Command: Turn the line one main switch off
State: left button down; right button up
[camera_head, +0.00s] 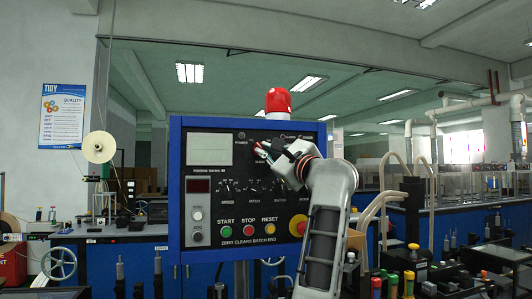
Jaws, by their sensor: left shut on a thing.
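The blue-framed control panel (176,190) faces me in the middle of the view. My left gripper (262,152) is at the upper right part of its black face, with its fingers pointing left. The gripper is shut on a small control there, which appears to be the main switch; the fingers hide most of it, so I cannot tell its position. A row of small selector switches, a green START button (226,232), a red STOP button (248,231) and a yellow RESET button (270,231) sit below. My right gripper is not in view.
A red beacon (278,101) stands on top of the panel. A yellow-red emergency button (298,225) is beside my forearm. A pale tape reel (98,147) stands at left. Benches with bottles and pipes fill the right side.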

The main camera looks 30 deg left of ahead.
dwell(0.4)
pick_arm(q)
jog(key=c, duration=2.2)
grip_release()
jog(key=shift+o, duration=0.2)
